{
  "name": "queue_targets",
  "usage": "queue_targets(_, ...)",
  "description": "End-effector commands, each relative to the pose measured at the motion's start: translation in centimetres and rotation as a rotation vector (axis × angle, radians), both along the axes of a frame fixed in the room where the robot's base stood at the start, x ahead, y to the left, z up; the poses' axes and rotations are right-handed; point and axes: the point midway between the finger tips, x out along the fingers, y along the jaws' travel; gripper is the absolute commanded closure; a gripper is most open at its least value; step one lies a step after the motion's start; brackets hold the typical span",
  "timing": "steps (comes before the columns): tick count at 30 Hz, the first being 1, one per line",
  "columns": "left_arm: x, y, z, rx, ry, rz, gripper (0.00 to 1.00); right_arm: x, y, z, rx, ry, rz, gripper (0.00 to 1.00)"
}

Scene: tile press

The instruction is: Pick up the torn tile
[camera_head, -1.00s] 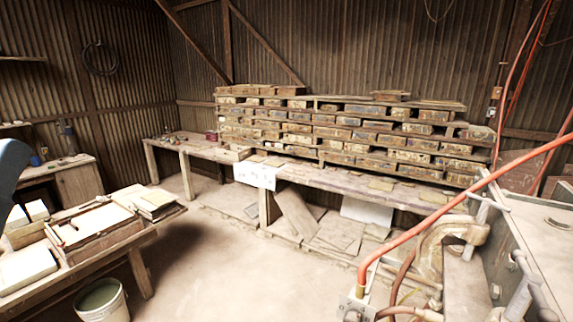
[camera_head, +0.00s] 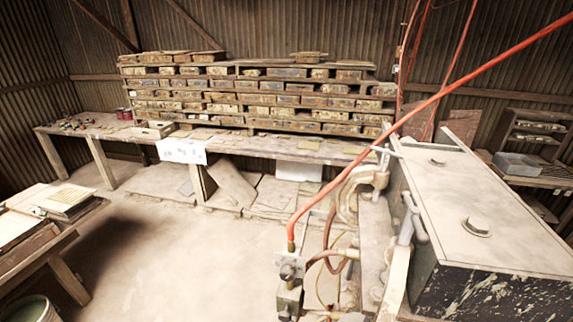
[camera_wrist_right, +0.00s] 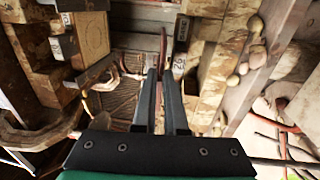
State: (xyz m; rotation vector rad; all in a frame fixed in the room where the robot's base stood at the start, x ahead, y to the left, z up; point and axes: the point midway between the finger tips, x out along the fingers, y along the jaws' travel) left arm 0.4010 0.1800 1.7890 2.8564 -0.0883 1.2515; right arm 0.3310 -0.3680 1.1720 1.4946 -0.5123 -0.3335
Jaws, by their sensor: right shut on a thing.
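My right gripper (camera_wrist_right: 165,75) is seen only in the wrist view, with its two long dark fingers pointing away from the camera. It is shut on a thin reddish tile (camera_wrist_right: 163,44), seen nearly edge-on between the fingertips. I cannot tell from this angle whether the tile is torn. My left gripper is in neither current view. In the head view, small flat pieces lie on the long bench (camera_head: 270,146), too small to tell apart.
Stacked mould boxes (camera_head: 260,98) fill the back of the bench. A large press (camera_head: 465,215) with an orange hose (camera_head: 440,95) stands at right. A work table (camera_head: 40,240) and bucket (camera_head: 30,308) are at left. The floor (camera_head: 170,260) between is open.

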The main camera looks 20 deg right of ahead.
Motion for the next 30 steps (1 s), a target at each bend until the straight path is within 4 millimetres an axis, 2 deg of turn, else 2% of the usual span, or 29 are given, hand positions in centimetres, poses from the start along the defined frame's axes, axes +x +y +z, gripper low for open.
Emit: queue_targets(30, 0.0, 0.0, 3.9, 0.000, 0.000, 0.000, 1.00, -7.9, 5.4, 0.4, 0.002, -0.006, 0.012, 1.00)
